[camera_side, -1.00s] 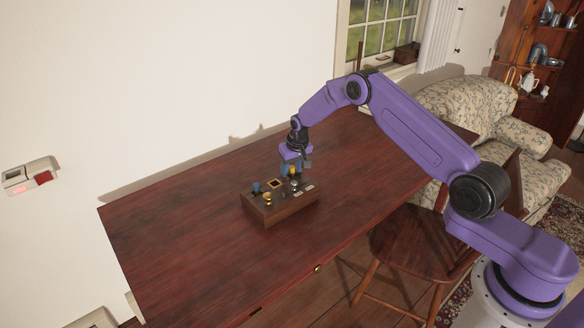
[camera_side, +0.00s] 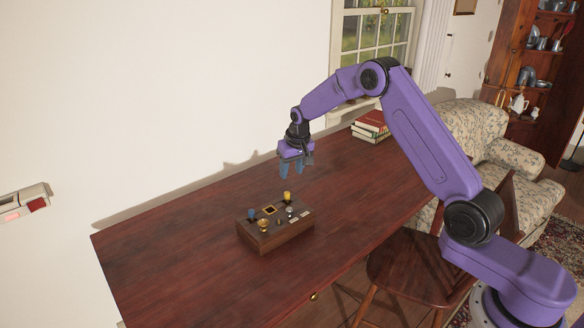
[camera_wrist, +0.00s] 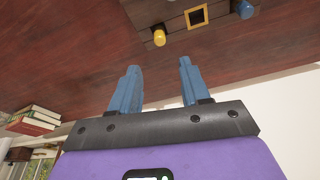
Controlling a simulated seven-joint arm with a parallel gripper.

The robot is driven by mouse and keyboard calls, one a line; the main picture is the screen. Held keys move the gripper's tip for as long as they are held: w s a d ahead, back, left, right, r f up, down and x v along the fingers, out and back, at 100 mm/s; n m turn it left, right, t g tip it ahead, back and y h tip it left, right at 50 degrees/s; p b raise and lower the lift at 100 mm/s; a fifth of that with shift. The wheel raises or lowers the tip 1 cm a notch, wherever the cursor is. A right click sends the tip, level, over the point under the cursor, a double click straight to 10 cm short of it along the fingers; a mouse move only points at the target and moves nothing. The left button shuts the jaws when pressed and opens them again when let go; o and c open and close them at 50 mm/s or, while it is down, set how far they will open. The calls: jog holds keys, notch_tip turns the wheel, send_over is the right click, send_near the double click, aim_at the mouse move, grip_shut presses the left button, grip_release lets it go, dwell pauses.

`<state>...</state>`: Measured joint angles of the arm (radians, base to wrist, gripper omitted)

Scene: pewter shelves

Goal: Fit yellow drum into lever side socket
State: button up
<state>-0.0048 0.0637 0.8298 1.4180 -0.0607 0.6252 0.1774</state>
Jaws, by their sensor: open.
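The yellow drum (camera_side: 287,196) stands upright at the back right of the dark wooden box (camera_side: 285,237), near a small silver-topped part (camera_side: 290,211) that may be the lever. How deep it sits is too small to tell. It also shows in the wrist view (camera_wrist: 159,38), beside a gold-edged square opening (camera_wrist: 196,16), which is also in the side view (camera_side: 269,210). A blue drum (camera_side: 252,214) stands at the box's left. My gripper (camera_side: 291,173) is open and empty above the yellow drum, apart from it; in the wrist view its blue fingers (camera_wrist: 157,75) are spread.
A gold knob (camera_side: 264,226) and pale labels are on the box top. A stack of books (camera_side: 370,126) lies at the table's far right end. The wooden table (camera_side: 170,250) is clear around the box. A chair (camera_side: 405,270) stands at the front right.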

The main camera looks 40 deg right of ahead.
jog(key=s+a+r+n+g+y, duration=0.1)
jog(key=s+a+r+n, duration=0.35)
jog(key=s+a, duration=0.45)
jog(key=s+a+r+n+g, duration=0.1)
jog(key=s+a+r+n, duration=0.35)
jog(key=s, duration=0.65)
jog(key=s+d+r+n, duration=0.1)
jog(key=s+d+n, duration=0.1)
jog(key=s, duration=1.2)
jog(key=s+d+r+n+g, duration=0.1)
jog(key=s+d+n, duration=0.1)
jog(key=s, duration=1.2)
jog(key=shift+d+n, duration=0.3)
jog(key=shift+n, duration=0.6)
